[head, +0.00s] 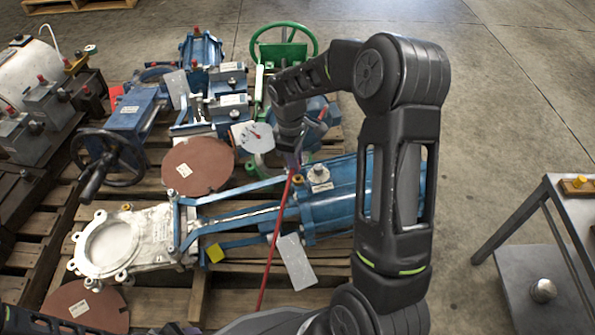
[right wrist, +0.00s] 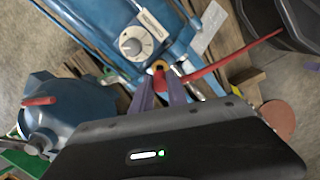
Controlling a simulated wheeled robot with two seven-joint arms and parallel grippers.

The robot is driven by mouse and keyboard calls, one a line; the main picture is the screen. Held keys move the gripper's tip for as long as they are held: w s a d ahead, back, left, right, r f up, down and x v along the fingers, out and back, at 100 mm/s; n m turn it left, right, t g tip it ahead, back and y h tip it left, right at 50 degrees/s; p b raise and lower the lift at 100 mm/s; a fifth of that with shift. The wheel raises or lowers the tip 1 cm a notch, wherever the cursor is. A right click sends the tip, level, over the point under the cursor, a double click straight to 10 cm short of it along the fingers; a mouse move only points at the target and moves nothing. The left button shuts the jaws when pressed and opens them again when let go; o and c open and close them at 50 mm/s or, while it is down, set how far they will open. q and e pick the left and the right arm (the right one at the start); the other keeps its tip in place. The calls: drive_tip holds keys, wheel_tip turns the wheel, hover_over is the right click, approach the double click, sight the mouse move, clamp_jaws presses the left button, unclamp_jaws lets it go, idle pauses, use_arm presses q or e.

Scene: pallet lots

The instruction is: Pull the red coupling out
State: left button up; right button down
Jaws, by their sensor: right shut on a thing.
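The red coupling (right wrist: 159,70) shows in the right wrist view between the purple fingertips of my right gripper (right wrist: 160,88). A thin red line (head: 268,255) runs from the gripper towards the front of the pallet in the head view. My right gripper (head: 292,168) points down and is shut on the coupling, beside the blue cylinder (head: 335,205). A brass fitting (head: 298,179) shows on the cylinder close to the fingertips. The fingers partly hide the coupling, so I cannot tell whether it is still seated. My left gripper is not in view.
A white-bodied gate valve (head: 150,235) joins the blue cylinder on the wooden pallet. A white dial (right wrist: 136,41) stands on the cylinder. A green handwheel (head: 284,28), blue valves and a brown disc (head: 197,163) lie behind. A grey stand (head: 535,275) is at the right.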

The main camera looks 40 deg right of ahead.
drive_tip(key=shift+r+p, duration=0.7)
drive_tip(key=shift+r, duration=0.25)
